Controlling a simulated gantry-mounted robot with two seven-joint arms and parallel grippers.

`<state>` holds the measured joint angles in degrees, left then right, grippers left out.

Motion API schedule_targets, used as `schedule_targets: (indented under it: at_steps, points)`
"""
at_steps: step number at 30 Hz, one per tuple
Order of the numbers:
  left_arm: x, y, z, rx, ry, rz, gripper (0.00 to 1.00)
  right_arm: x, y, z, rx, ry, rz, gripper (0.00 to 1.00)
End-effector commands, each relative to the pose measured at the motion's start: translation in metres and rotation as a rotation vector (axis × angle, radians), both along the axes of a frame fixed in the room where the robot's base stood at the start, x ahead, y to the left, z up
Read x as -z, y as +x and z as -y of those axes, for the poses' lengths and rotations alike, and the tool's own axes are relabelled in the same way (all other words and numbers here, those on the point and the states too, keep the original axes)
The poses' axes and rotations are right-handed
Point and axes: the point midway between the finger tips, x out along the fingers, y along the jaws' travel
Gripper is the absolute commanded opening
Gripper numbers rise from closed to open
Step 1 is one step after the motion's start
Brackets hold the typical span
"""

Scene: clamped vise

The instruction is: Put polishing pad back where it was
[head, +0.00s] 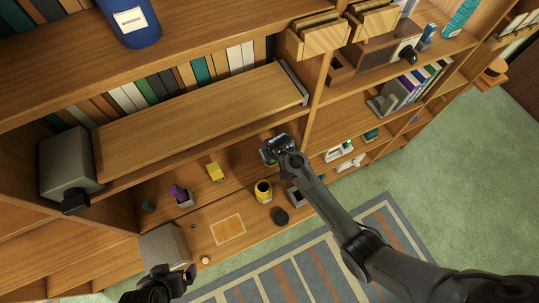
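A small dark, rounded object (281,216) lies on the low shelf board; it may be the polishing pad, but I cannot tell for sure. A tan rectangular outline (228,229) lies on the same board to its left. My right gripper (268,151) reaches in from the lower right to the shelf opening, above and apart from the dark object. Its fingers are too small and dark to read. My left gripper (163,285) is at the bottom edge, partly cut off, just below a grey box (165,246); its fingers are unclear.
A yellow jar (263,191), a yellow block (215,172) and a purple item in a holder (181,194) stand on the lower shelf. A larger grey box (66,166) is at left. Books (200,70) line the shelf above. A striped rug (330,265) lies in front.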

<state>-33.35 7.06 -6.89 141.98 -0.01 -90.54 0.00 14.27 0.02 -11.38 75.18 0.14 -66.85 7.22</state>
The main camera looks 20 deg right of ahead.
Motion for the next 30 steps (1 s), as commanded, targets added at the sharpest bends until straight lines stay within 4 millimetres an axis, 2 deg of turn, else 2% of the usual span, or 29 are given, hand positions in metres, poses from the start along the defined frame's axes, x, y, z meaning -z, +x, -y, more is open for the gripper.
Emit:
schedule_targets:
  at_steps: [13, 14, 18, 19, 30]
  points:
    - [0.001, 0.0008, 0.0022, -0.006, -0.01, 0.004, 0.97, 0.0037, 0.0007, 0.0001, 0.0, 0.0, 0.002, 0.08]
    - [0.0009, 0.0009, 0.0022, -0.006, -0.01, 0.004, 0.97, 0.0042, 0.0006, 0.0001, 0.0, 0.0, 0.002, 0.34]
    - [0.0006, 0.001, 0.0017, -0.005, -0.008, 0.004, 0.97, 0.0037, 0.0005, 0.0001, 0.0, 0.0, 0.001, 0.55]
    - [0.0006, 0.001, 0.0016, -0.004, -0.006, 0.004, 0.97, 0.0037, 0.0005, 0.0001, 0.0, 0.0, 0.001, 0.57]
    - [-0.0007, 0.001, -0.001, 0.003, 0.004, 0.005, 0.97, -0.0007, 0.0005, 0.0, 0.0, 0.0, 0.002, 0.57]
